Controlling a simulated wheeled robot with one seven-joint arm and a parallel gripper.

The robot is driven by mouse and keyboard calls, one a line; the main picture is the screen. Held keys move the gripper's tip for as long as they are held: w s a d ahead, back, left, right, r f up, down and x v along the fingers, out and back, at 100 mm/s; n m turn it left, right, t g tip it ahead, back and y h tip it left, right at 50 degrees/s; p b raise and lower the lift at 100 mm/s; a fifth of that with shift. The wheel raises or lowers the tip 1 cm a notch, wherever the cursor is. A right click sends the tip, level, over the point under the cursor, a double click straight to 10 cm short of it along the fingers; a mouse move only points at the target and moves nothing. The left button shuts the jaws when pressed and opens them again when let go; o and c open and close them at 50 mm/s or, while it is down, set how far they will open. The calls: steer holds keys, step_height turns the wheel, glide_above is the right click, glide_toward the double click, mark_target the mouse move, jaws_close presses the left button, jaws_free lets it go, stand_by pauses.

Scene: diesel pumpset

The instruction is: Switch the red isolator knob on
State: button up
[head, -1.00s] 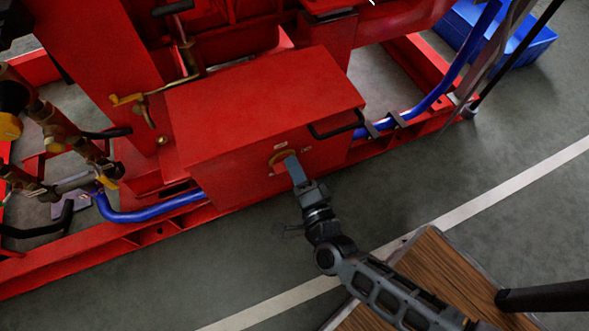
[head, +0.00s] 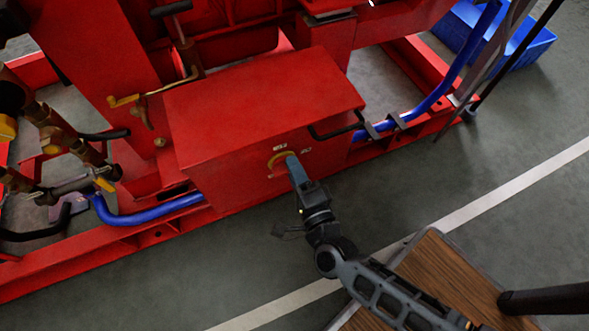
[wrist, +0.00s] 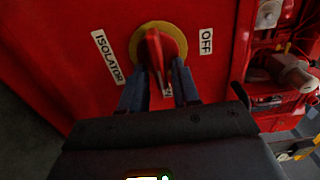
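The red isolator knob (wrist: 157,48) sits on a round yellow plate (wrist: 137,42) on the front of the red box (head: 235,165). In the wrist view its raised grip points down and slightly right, between the fingers. An "ISOLATOR" label (wrist: 107,57) is left of it and an "OFF" label (wrist: 206,41) right of it; a small label below is partly hidden. My gripper (wrist: 159,68) is open, with one blue-grey finger on each side of the grip. Gaps seem to show beside it; contact is unclear. In the head view my gripper (head: 291,160) hides most of the knob.
A black bar handle (head: 335,128) juts from the box's right side. Blue hoses (head: 150,213) run along the red base frame. Valves and pipes (wrist: 285,70) lie to the right in the wrist view.

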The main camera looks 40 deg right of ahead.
steer(key=shift+o, duration=0.5)
steer(key=shift+s, duration=0.1)
steer(key=p+v, duration=0.1)
steer(key=v, duration=0.6)
steer(key=shift+s+p, duration=0.25)
steer(key=shift+p, duration=0.05)
steer(key=shift+a+r, duration=0.1)
steer(key=shift+a, duration=0.05)
